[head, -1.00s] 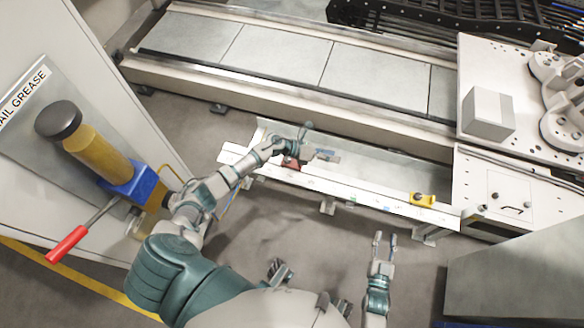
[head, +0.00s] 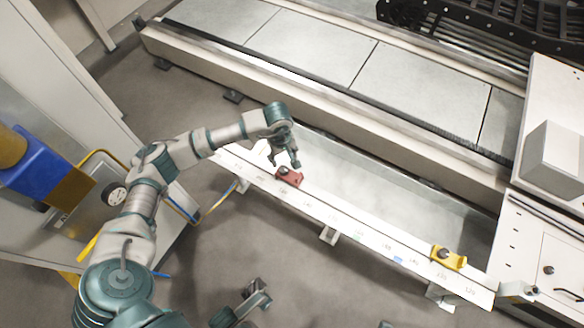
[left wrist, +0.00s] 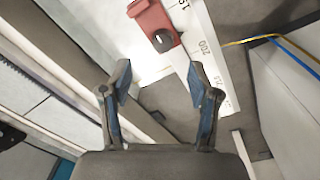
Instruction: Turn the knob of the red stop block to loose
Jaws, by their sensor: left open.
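The red stop block (head: 290,177) sits on the white ruled rail, left of its middle. It also shows at the top of the left wrist view (left wrist: 150,17), with its dark round knob (left wrist: 163,40) on the side facing my gripper. My left gripper (head: 285,161) hangs just behind the block in the head view, fingers pointing down. In the left wrist view my left gripper (left wrist: 158,84) is open and empty, and the knob lies beyond the fingertips, apart from them.
The white rail (head: 345,225) bears printed numbers. A yellow block (head: 448,257) sits toward its right end. A grey trough (head: 400,200) runs behind it. A blue and yellow hose (left wrist: 285,40) hangs near the rail's left end. A cabinet stands at the left.

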